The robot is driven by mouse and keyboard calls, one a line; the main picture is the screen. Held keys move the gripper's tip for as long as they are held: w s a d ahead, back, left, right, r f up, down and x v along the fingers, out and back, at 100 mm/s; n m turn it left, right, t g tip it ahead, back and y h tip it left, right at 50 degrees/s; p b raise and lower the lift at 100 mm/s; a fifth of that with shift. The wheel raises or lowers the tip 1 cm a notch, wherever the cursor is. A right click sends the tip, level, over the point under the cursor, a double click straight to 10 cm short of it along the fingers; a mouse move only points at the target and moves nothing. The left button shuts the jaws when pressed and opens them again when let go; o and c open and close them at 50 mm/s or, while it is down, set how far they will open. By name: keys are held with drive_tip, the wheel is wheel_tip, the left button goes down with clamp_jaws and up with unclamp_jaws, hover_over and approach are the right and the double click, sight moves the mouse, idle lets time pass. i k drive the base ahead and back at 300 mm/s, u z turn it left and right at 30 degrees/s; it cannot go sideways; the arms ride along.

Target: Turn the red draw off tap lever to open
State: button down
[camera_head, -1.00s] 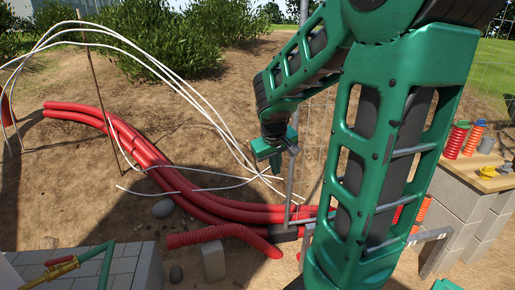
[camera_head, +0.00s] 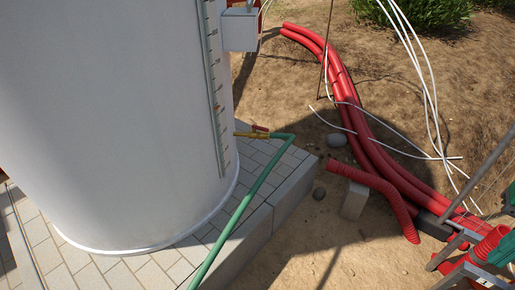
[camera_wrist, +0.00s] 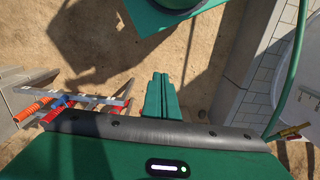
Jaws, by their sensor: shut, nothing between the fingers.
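The draw off tap is a small brass fitting (camera_head: 250,135) low on the side of the white tank (camera_head: 120,110) in the head view. Its red lever (camera_head: 260,128) lies along the top of the brass body, close to in line with it. A green hose (camera_head: 243,203) runs from the tap down over the paving. The brass tap also shows at the right edge of the wrist view (camera_wrist: 291,131). My gripper (camera_wrist: 161,78) is shut and empty, over bare sand, well apart from the tap. It is not visible in the head view.
A paved plinth (camera_head: 285,203) with a raised edge carries the tank. A level scale (camera_head: 213,90) runs up the tank wall. Red conduits (camera_head: 360,130), a short corrugated pipe (camera_head: 375,190) and a grey block (camera_head: 354,201) lie on the sand to the right.

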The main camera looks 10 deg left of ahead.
sight(254, 127)
drive_tip(key=k, duration=0.65)
drive_tip(key=u, duration=0.65)
drive_tip(key=i, duration=1.65)
drive_tip(key=z, duration=0.2)
